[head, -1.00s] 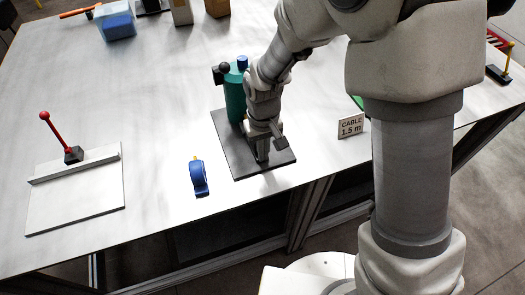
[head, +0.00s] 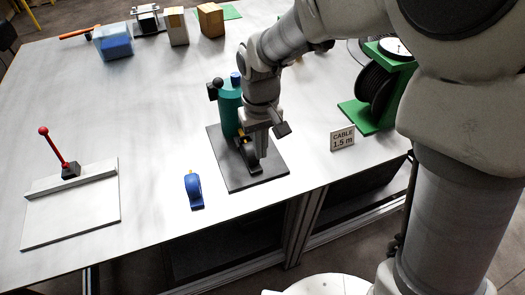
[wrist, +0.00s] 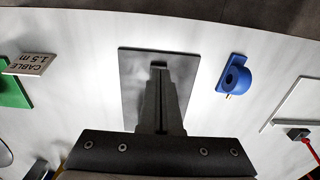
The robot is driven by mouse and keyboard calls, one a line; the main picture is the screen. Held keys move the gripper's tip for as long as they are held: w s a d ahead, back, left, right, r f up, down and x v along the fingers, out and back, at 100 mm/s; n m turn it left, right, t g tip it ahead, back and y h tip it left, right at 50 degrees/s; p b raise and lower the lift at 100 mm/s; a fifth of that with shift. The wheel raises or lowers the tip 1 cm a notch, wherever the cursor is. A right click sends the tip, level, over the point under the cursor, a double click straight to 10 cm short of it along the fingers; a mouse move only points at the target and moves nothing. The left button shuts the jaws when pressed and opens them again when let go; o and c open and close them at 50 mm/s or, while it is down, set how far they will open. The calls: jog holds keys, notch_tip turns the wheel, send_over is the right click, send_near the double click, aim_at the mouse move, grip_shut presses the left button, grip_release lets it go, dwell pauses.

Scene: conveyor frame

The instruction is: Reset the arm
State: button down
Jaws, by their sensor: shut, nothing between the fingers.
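My gripper (head: 254,165) points down over the dark grey base plate (head: 270,176) of a teal device (head: 229,105) with black and blue knobs. The device stands upright behind and left of my gripper. In the wrist view my gripper (wrist: 159,68) is shut with nothing between its fingers, and the grey plate (wrist: 131,70) lies beneath it. I cannot tell whether the fingertips touch the plate. My arm reaches in from the upper right of the head view.
A blue tape dispenser (head: 194,190) sits left of the plate. A white board with a red-handled lever (head: 60,155) is at far left. A cable sign (head: 342,137) and a green cable reel (head: 380,85) stand right. A blue bin (head: 113,42) and boxes (head: 210,20) are at the back.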

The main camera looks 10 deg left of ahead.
jog(key=shift+r, duration=0.2)
jog(key=s+d+r+m+t, duration=0.3)
jog(key=d+r, duration=0.8)
jog(key=d, duration=0.2)
jog(key=s+d+r+m+t, duration=0.2)
jog(key=s+d+r+m, duration=0.1)
jog(key=s+d, duration=0.6)
jog(key=shift+r+t, duration=0.3)
jog(key=shift+r, duration=0.05)
